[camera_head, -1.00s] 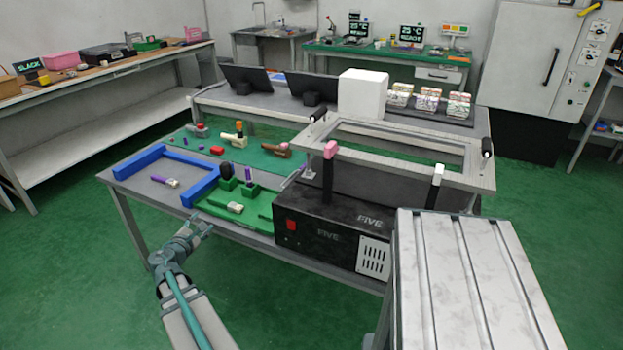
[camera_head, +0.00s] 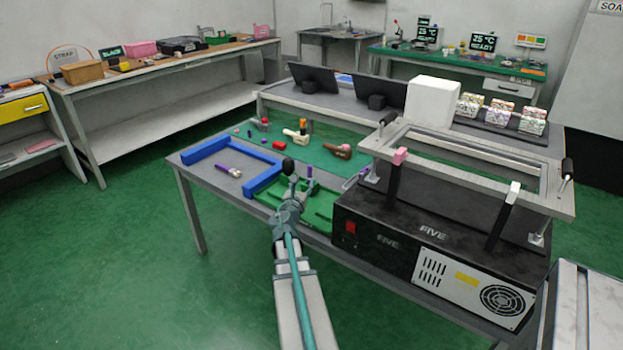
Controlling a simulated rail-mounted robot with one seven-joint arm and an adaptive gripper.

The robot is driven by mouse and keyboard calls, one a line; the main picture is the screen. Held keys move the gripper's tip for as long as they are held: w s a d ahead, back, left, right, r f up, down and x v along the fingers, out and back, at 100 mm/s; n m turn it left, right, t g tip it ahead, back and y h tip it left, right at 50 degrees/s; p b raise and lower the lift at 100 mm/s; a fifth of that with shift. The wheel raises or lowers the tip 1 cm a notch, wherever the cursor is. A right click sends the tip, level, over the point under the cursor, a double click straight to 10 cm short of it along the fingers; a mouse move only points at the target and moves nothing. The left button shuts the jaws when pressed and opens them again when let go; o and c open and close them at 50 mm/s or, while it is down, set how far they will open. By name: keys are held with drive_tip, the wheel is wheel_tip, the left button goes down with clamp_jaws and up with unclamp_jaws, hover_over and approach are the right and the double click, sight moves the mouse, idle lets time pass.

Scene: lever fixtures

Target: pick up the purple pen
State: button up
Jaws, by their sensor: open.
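A short purple, pen-like piece with a pale end (camera_head: 229,171) lies on the grey table inside the blue U-shaped frame (camera_head: 262,181). A second slim purple piece (camera_head: 309,171) stands upright in the green tray, just right of my gripper; I cannot tell which of the two is the pen. My gripper (camera_head: 293,184) is over the near-left part of the green tray, right of the blue frame. It is open, small in view, with nothing visible in it. My arm hides part of the tray.
A black box (camera_head: 400,235) with a metal frame (camera_head: 465,165) above it stands right of the tray. A green mat (camera_head: 262,132) with small coloured parts lies behind. The table's front-left edge (camera_head: 200,182) is clear. Dark screens and a white box (camera_head: 432,101) stand further back.

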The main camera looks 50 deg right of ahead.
sight(309, 174)
drive_tip(key=x, duration=0.8)
drive_tip(key=shift+s+d+f, duration=0.1)
drive_tip(key=shift+d+f, duration=0.05)
drive_tip(key=shift+d, duration=0.1)
drive_tip(key=c, duration=0.9)
